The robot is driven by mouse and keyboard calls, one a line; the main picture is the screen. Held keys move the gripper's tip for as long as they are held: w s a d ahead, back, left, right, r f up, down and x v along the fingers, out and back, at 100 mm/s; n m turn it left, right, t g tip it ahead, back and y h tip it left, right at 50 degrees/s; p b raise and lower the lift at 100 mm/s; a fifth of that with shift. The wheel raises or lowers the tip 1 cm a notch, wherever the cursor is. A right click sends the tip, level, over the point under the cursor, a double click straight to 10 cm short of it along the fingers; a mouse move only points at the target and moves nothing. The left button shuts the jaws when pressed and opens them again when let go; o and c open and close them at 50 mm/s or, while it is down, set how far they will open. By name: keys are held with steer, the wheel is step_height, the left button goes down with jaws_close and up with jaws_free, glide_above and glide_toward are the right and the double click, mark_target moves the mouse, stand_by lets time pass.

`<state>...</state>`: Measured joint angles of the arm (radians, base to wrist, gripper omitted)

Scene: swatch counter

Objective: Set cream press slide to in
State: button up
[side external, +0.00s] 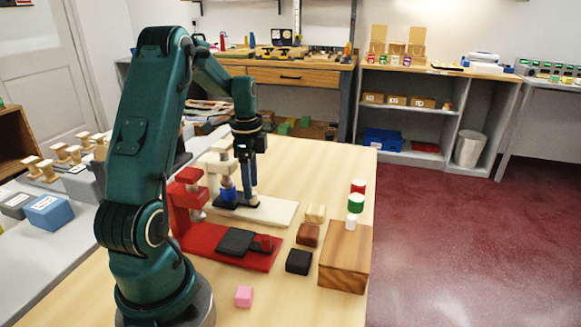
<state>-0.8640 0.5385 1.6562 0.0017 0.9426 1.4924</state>
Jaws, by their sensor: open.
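The cream press (276,211) stands on the table, with its long cream base running to the right and its upright behind my arm. Its dark slide (228,205) lies low on the base, partly hidden by my gripper. A blue piece (228,194) sits under the press head, over the slide. My gripper (251,201) points down at the right end of the dark slide, with its fingers low beside it. It is open. Whether the fingers straddle or touch a handle on the slide is hidden from this side.
A red press (207,239) with its dark slide (238,242) stands nearer, left of a wooden block (345,258). Cream, brown, black (298,262) and pink (244,296) blocks lie on the table. The front right is clear.

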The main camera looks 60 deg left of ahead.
steer(key=shift+r, duration=1.4)
